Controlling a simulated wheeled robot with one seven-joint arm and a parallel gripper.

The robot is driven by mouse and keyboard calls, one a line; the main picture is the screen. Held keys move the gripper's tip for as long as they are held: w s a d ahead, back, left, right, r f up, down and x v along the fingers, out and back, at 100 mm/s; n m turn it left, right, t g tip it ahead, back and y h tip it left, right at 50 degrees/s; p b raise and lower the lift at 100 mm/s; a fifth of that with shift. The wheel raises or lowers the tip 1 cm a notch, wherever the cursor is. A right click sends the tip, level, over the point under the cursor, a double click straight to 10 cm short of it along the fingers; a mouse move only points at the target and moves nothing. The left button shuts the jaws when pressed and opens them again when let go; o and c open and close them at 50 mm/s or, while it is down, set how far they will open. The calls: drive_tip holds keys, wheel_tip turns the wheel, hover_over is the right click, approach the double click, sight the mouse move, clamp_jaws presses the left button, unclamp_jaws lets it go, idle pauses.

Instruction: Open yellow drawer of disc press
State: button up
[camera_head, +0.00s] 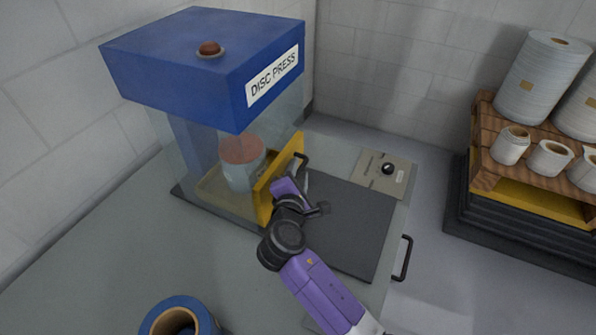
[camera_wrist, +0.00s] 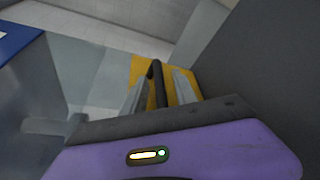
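The disc press (camera_head: 165,55) has a blue top, clear walls and a white label, and stands on a grey table. Its yellow drawer (camera_head: 264,200) has an upright yellow front at the press's right side, with a black bar handle (camera_head: 303,160). In the wrist view the yellow front (camera_wrist: 140,68) and black handle (camera_wrist: 158,84) are straight ahead. My gripper (camera_head: 306,182) is at the drawer front. In the wrist view its two fingers (camera_wrist: 160,82) stand either side of the handle, with gaps showing. My arm hides part of the front in the head view.
A dark mat (camera_head: 350,230) lies on the table right of the drawer, under my arm. A control panel with a black knob (camera_head: 388,169) is behind it. A blue roll (camera_head: 180,308) is at the front. A rack of white rolls (camera_head: 541,75) stands at right.

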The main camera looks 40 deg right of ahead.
clamp_jaws()
idle(1.4)
